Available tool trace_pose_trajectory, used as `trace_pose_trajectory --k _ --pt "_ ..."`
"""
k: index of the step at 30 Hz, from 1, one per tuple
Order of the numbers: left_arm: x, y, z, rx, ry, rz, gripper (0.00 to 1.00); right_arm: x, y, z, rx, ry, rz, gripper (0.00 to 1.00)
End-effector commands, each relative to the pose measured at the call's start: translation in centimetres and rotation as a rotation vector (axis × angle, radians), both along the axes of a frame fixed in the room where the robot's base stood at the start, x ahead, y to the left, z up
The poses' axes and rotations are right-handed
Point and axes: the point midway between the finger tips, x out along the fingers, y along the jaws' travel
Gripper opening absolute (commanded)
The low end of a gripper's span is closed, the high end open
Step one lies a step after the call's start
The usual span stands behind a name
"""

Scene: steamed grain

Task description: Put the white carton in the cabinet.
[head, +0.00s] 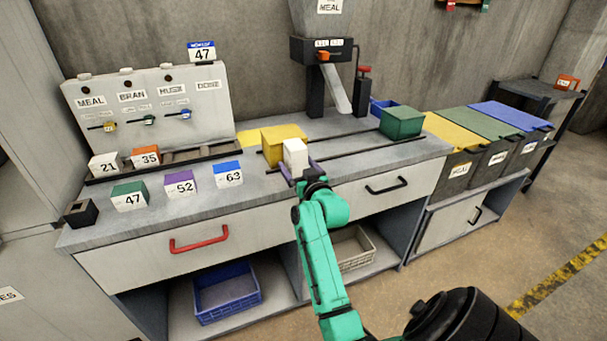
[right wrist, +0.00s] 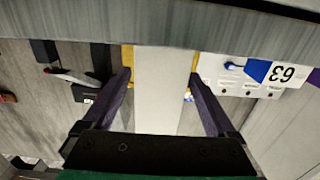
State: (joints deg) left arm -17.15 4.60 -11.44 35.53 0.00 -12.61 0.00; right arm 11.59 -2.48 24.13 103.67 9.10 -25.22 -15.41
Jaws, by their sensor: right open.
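The white carton (head: 295,153) stands upright on the workbench, in front of a yellow box (head: 283,136). My right gripper (head: 299,171) is at the carton, with its purple fingers open. In the right wrist view the carton (right wrist: 158,90) lies between the two spread fingers of the gripper (right wrist: 160,80); I cannot tell whether either touches it. A low cabinet (head: 447,222) with a closed white door and black handle stands right of the workbench. My left gripper is not in view.
Numbered blocks, such as the blue 63 block (head: 227,173), stand left of the carton. A green box (head: 401,122) is to the right. Colored-lid bins (head: 455,130) stand above the low cabinet. A blue crate (head: 226,292) sits under the bench.

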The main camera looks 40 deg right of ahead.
Motion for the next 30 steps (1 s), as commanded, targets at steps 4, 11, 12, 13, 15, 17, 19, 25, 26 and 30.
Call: trace_pose_trajectory --k 4,11,12,13,15,17,19,25,26,30 --pt "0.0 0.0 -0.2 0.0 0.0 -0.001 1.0 -2.9 1.0 -0.2 0.0 0.002 0.0 0.92" --pt "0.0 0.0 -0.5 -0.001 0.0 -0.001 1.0 -8.2 2.9 0.0 0.0 0.003 0.0 0.92" --pt "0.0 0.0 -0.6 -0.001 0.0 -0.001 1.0 -8.9 3.1 -0.1 0.0 0.004 0.0 0.92" --pt "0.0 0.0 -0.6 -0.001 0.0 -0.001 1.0 -9.4 3.3 0.0 0.001 0.002 0.0 0.92" --pt "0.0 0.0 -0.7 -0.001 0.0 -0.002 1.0 -10.1 3.5 0.1 0.001 0.002 0.0 0.92" --pt "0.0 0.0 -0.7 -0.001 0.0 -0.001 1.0 -10.5 3.7 0.2 0.0 0.001 0.0 0.92" --pt "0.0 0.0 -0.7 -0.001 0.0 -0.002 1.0 -10.6 3.7 0.3 0.0 0.0 0.0 0.92" --pt "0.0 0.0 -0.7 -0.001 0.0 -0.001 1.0 -9.8 4.3 -1.8 0.015 0.037 0.018 0.92" --pt "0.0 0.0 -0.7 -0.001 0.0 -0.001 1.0 -9.4 4.7 -3.4 0.024 0.065 0.03 0.92" --pt "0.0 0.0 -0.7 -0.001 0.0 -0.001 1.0 -7.7 9.1 -16.6 0.095 0.305 0.133 0.92"
